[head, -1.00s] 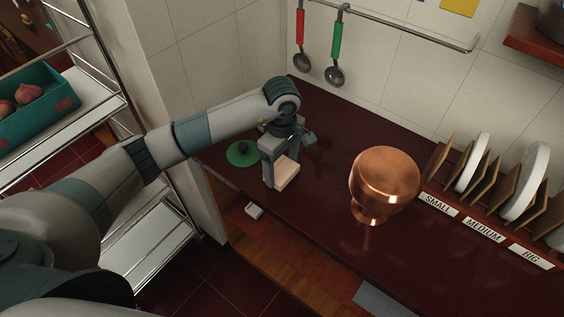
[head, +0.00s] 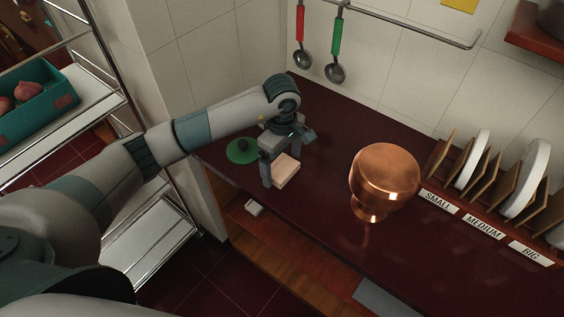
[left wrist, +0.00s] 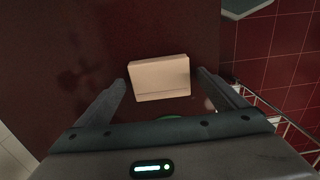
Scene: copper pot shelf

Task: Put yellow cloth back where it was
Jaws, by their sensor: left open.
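A pale cream, block-shaped thing (head: 287,172) lies on the dark red counter, near its front edge. It is the nearest match to the yellow cloth, but I cannot tell whether it is cloth. In the left wrist view this thing (left wrist: 160,79) lies between the two fingers, with a gap on each side. My left gripper (head: 280,166) points down over it and is open. Its fingertips also show in the left wrist view (left wrist: 162,82). My right gripper is not in view.
A green round lid (head: 241,152) lies behind the gripper. A copper pot (head: 385,180) stands to the right. Plate racks labelled by size (head: 483,227) line the right. Two ladles (head: 336,50) hang from a wall rail. A yellow square (head: 460,4) is on the wall.

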